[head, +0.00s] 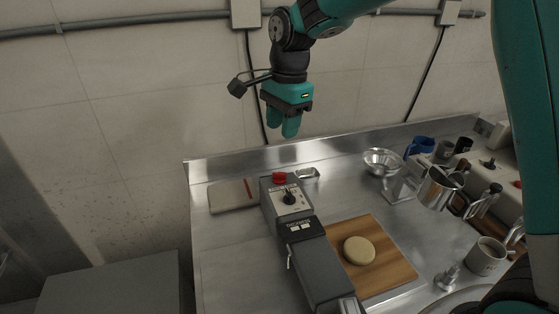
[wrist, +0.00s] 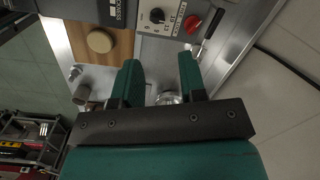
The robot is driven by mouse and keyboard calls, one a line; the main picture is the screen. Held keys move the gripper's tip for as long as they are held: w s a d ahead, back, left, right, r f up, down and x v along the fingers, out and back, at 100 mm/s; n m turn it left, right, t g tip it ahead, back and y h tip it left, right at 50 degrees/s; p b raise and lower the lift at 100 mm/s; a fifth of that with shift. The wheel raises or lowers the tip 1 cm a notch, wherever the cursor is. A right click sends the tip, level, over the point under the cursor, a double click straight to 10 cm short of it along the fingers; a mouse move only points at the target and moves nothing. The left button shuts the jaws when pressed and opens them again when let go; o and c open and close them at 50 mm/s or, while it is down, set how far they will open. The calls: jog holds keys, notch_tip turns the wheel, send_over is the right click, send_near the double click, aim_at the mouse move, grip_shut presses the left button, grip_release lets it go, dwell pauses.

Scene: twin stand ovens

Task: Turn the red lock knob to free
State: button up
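The red lock knob (head: 280,178) sits at the far end of a grey control unit (head: 322,267), beyond a black dial (head: 289,198) on a pale marked panel. In the wrist view the red knob (wrist: 193,22) is near the top, to the right of the black dial (wrist: 157,16). Its exact turn setting is too small to read. My gripper (head: 282,124) is well above the unit, apart from the knob, fingers pointing down. In the wrist view my gripper (wrist: 160,75) has its two teal fingers spread with nothing between them.
A wooden board (head: 386,255) with a round pale dough disc (head: 359,250) lies right of the unit. A metal bowl (head: 382,162), a steel jug (head: 437,188) and cups stand further right. A pale flat block (head: 232,195) lies left. The wall is close behind.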

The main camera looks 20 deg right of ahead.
aim_at(279, 173)
jog(key=w+d+f+m+h+p, duration=0.1)
jog(key=w+d+f+m+p, duration=0.15)
jog(key=w+m, duration=0.7)
notch_tip(279, 173, down, 18)
jog(key=p, duration=0.3)
jog(key=shift+s+a+r+p, duration=0.15)
jog(key=shift+r+p, duration=0.1)
jog(key=shift+p, duration=0.15)
grip_shut()
